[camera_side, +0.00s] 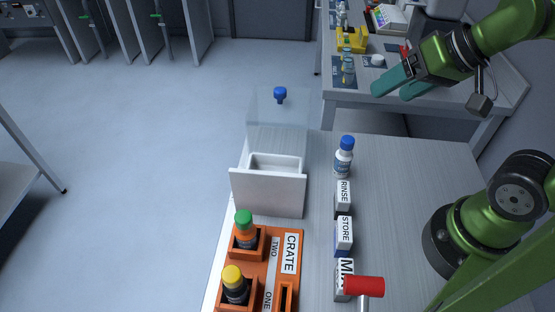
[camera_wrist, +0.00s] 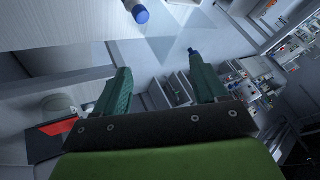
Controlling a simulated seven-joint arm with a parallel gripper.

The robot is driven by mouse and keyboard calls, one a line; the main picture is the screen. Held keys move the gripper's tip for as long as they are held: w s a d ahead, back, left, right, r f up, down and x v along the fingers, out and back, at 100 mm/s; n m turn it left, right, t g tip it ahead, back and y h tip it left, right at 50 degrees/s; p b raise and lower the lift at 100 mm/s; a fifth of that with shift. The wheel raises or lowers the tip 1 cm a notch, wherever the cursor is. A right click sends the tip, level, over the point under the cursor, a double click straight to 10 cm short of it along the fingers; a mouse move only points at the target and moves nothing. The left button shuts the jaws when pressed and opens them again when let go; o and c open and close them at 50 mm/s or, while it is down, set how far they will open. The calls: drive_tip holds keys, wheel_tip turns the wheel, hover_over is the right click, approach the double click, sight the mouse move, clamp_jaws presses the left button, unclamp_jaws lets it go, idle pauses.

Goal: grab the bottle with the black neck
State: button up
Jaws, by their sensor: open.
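A dark bottle (camera_side: 236,291) with a yellow cap and a bottle (camera_side: 245,236) with a green cap and orange-red upper part stand in the orange crate (camera_side: 262,268). A white bottle (camera_side: 343,165) with a blue cap stands upright on the table. The yellow-capped one looks darkest below its cap, but I cannot clearly tell which neck is black. My gripper (camera_side: 388,94) is open and empty, high at the upper right, apart from all bottles. In the wrist view, a blue-capped bottle (camera_wrist: 137,9) is at the top edge, beyond the fingers.
A white open-topped bin (camera_side: 268,193) stands behind the crate. Boxes marked RINSE (camera_side: 343,195) and STORE (camera_side: 343,232) line up right of it, with a red-topped rod (camera_side: 364,286) in front.

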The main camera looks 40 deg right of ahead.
drive_tip(key=n+g+h, duration=0.2)
drive_tip(key=n+g, duration=0.5)
drive_tip(key=n, duration=0.6)
hover_over(232, 277)
wheel_tip(232, 277, down, 4)
drive_tip(key=r, duration=0.1)
wheel_tip(232, 277, down, 12)
drive_tip(key=shift+r, duration=0.1)
drive_tip(key=shift+w+d+f, duration=0.1)
drive_tip(key=shift+w+f, duration=0.05)
drive_tip(key=shift+f, duration=1.25)
drive_tip(key=shift+w+f, duration=0.1)
drive_tip(key=shift+f, duration=1.25)
